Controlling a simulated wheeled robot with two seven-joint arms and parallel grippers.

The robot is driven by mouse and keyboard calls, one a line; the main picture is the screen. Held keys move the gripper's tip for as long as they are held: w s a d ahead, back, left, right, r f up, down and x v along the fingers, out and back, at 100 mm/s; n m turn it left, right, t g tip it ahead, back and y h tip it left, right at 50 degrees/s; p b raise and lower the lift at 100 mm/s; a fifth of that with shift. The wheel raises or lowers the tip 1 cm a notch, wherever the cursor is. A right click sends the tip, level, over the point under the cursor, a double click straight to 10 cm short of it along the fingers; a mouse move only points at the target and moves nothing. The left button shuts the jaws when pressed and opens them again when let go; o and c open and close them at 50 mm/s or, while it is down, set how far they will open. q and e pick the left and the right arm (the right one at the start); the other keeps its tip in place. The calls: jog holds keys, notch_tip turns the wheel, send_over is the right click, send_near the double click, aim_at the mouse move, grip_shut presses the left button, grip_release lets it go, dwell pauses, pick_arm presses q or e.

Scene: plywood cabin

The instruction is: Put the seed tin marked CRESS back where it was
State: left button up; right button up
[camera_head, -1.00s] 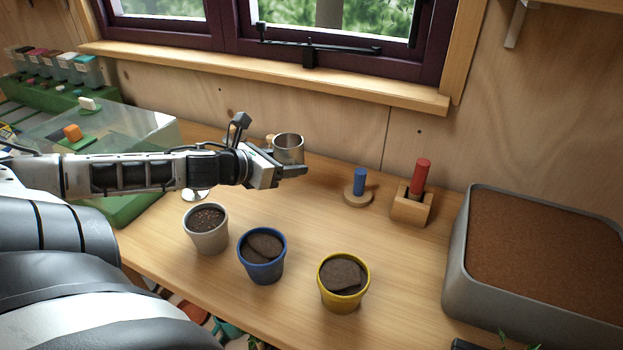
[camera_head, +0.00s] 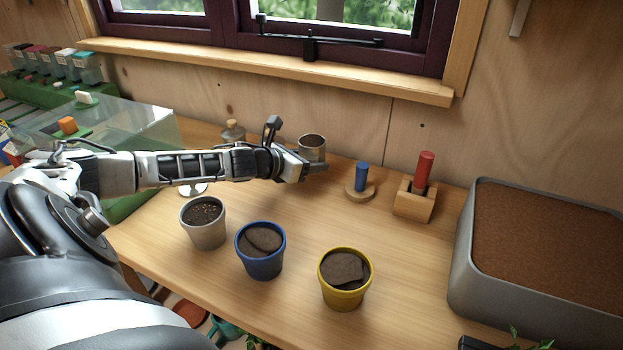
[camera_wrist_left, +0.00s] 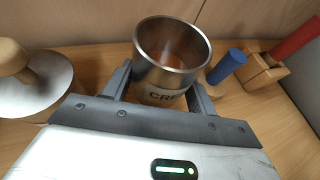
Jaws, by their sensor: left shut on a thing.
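My left gripper (camera_head: 308,172) is shut on an open, empty-looking metal tin (camera_head: 312,145) above the back of the bench. In the left wrist view the tin (camera_wrist_left: 172,45) sits between the two fingers (camera_wrist_left: 160,88), and its label shows "CRE", with the rest hidden by a finger. The fingers hide the tin's base in the head view, so I cannot tell whether it touches the bench. My right gripper is not in view.
Right of the tin are a blue peg (camera_head: 362,176) on a wooden disc and a red peg (camera_head: 424,170) in a wooden block. A wooden-knobbed metal thing (camera_head: 232,131) stands behind my arm. Grey (camera_head: 204,225), blue (camera_head: 261,252) and yellow (camera_head: 345,280) soil pots stand in front. A soil tray (camera_head: 461,255) is at right.

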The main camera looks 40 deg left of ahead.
aim_at(311, 182)
pick_arm(q)
jog(key=shift+w+a+f, duration=0.1)
jog(key=shift+w+f, duration=0.5)
jog(key=shift+f, duration=0.1)
notch_tip(311, 182, down, 3)
jog(key=b, duration=0.3)
jog(key=shift+f, duration=0.2)
jog(key=shift+r, duration=0.1)
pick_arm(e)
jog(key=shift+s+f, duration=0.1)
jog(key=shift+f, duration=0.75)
pick_arm(q)
jog(key=o, duration=1.1)
jog(key=shift+c, duration=0.2)
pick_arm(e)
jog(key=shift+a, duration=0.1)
pick_arm(q)
jog(key=shift+s, duration=0.1)
